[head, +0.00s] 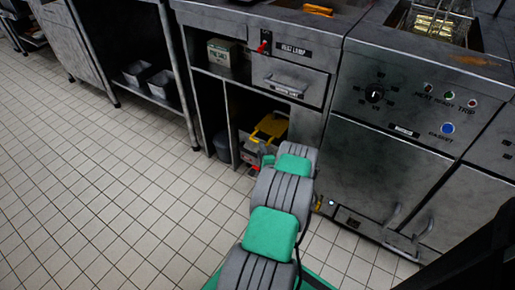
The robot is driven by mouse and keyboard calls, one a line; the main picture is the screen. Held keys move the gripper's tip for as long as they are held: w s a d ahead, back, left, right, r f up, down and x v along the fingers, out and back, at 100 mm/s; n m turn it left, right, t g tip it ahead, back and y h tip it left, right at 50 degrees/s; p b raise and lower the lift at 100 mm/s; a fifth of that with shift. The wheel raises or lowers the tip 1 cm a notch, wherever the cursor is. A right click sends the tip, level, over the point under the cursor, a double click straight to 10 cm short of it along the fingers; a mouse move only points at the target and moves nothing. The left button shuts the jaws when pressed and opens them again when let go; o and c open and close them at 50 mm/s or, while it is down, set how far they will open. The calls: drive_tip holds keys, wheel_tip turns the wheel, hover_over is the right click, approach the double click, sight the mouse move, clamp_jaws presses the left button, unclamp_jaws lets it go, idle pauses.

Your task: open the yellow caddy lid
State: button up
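The yellow caddy lid (269,126) shows in the head view inside the low open bay of the steel counter, right of the middle divider. It looks slanted, and I cannot tell how far open it is. A dark caddy body seems to sit under it, partly hidden. My arm reaches from the bottom of the view to the bay opening. My gripper (251,159) is at the front of the bay, just below and left of the yellow lid. Its fingers are too small and too covered by my wrist to read, and I cannot tell whether they touch the caddy.
The divider (231,124) and the counter's drawer (289,79) bound the bay. A dark bin (222,146) stands left of the divider. A fryer cabinet (381,165) stands close to my arm on the right. The tiled floor (115,190) at left is clear.

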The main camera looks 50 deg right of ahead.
sight(257, 141)
drive_tip(key=b+x, duration=0.2)
drive_tip(key=x, duration=0.4)
drive_tip(key=shift+w, duration=0.15)
drive_tip(key=shift+w+d, duration=0.25)
drive_tip(key=shift+r, duration=0.1)
drive_tip(key=shift+c, duration=0.2)
clamp_jaws()
drive_tip(key=shift+s, duration=0.1)
idle(0.5)
